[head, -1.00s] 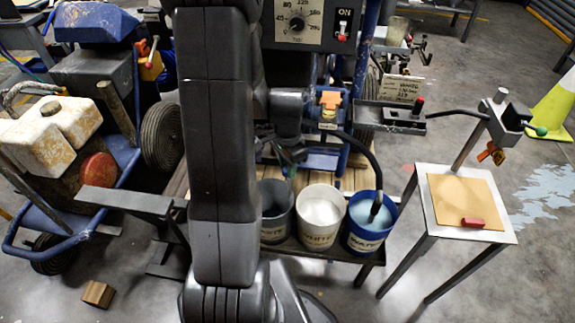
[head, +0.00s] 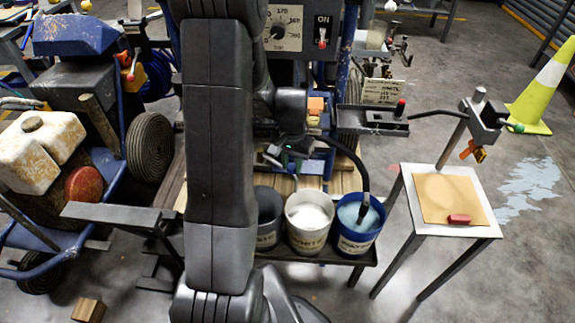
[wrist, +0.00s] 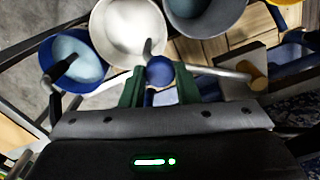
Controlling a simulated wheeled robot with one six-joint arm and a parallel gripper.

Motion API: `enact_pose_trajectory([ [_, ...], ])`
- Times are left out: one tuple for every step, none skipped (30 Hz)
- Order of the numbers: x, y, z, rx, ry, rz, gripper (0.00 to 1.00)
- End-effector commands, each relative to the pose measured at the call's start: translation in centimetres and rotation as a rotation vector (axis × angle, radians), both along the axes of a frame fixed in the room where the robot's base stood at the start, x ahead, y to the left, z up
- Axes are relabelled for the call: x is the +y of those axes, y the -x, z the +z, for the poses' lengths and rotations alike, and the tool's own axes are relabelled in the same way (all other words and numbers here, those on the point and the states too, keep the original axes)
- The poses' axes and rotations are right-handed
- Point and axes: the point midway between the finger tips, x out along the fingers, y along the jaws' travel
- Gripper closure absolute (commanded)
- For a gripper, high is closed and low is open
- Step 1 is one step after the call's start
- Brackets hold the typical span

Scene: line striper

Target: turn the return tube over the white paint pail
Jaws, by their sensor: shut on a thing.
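The white pail (head: 308,222) stands in the middle of a row of three pails; it also shows in the wrist view (wrist: 128,28), with pale paint inside. A grey metal tube (wrist: 220,73) crosses between the green fingers of my gripper (wrist: 158,72). Its short end points to the white pail's near rim, and a bar runs right to a tan knob (wrist: 257,76). A blue round part sits between the fingers. My gripper is shut on the tube. In the head view my gripper (head: 287,157) is small, behind my arm, just beyond the pails.
A dark grey pail (head: 267,220) stands left of the white one. A blue pail (head: 357,238) stands right, with a black hose (head: 364,205) in its liquid. A small table (head: 428,232) with a red block is farther right. A cart (head: 60,215) with a tank is at left.

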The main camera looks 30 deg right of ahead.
Motion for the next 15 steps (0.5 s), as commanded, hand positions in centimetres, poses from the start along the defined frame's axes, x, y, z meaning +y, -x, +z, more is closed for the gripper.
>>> enact_pose_trajectory([
  [-0.07,-0.08,0.07,-0.002,0.001,0.002,1.0],
  [-0.07,-0.08,0.07,-0.002,0.001,0.003,1.0],
  [-0.07,-0.08,0.06,-0.002,0.001,0.003,1.0],
  [-0.06,-0.07,0.06,-0.002,0.001,0.002,1.0],
  [-0.06,-0.07,0.06,-0.002,0.001,0.002,1.0],
  [-0.06,-0.07,0.06,-0.002,0.001,0.002,1.0],
  [-0.06,-0.07,0.06,-0.002,0.001,0.002,1.0],
  [-0.06,-0.07,0.06,-0.003,0.002,0.001,1.0],
  [-0.05,-0.08,0.07,-0.003,0.002,0.001,0.66],
  [-0.05,-0.06,0.06,-0.003,0.002,0.001,0.6],
  [-0.05,-0.06,0.06,-0.002,0.001,0.001,0.54],
  [-0.04,-0.06,0.05,-0.002,0.001,0.001,0.5],
  [-0.04,-0.06,0.05,-0.002,0.001,0.001,0.5],
  [-0.04,-0.05,0.04,-0.002,0.001,0.001,0.5],
  [-0.03,-0.04,0.04,-0.002,0.001,0.001,0.5],
])
